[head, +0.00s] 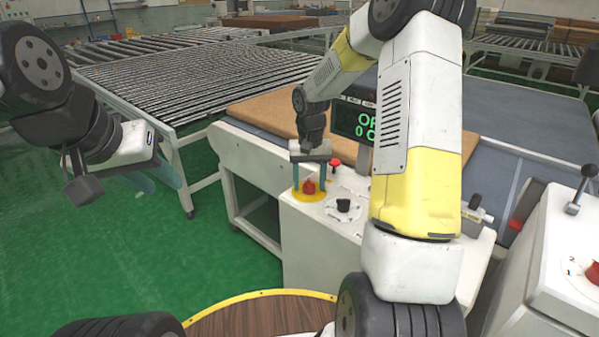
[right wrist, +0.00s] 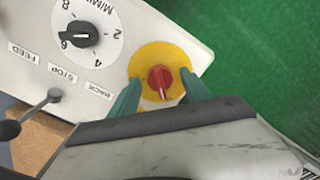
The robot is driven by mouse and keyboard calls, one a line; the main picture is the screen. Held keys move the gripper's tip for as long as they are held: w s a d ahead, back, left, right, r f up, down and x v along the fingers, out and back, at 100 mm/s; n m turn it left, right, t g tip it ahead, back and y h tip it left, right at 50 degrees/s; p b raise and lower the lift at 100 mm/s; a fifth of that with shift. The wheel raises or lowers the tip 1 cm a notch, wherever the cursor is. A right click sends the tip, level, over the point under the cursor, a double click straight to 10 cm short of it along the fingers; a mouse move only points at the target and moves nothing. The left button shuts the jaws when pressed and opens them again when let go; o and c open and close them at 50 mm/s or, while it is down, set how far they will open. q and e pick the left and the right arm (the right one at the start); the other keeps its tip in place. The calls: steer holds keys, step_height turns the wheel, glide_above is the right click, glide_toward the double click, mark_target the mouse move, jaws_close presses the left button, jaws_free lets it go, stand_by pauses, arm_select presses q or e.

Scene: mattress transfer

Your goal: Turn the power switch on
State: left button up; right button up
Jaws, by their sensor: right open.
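The power switch is a red rotary knob (head: 309,186) on a yellow disc, on top of the white control box (head: 318,240). In the right wrist view the knob (right wrist: 160,78) shows a white mark pointing toward the gripper body. My right gripper (head: 309,183) is open, pointing down, with its teal fingers on either side of the knob. In the right wrist view the fingers (right wrist: 160,92) stand apart from the knob, with yellow disc showing between. My left gripper (head: 158,180) is open and empty over the green floor at the left.
A black dial (head: 343,205) and a small red button (head: 335,164) are near the switch. A display (head: 352,120) with green characters is partly hidden by my arm. A lever (right wrist: 35,105) stands beside the FEED, STOP and BACK labels. Roller conveyors (head: 200,75) lie behind.

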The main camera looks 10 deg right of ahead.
steer(key=shift+f, duration=0.1)
jaws_close()
steer(key=shift+m, duration=0.3)
steer(key=m, duration=0.3)
steer(key=shift+m, duration=0.3)
steer(key=m, duration=0.4)
steer(key=shift+m, duration=0.3)
steer(key=m, duration=0.9)
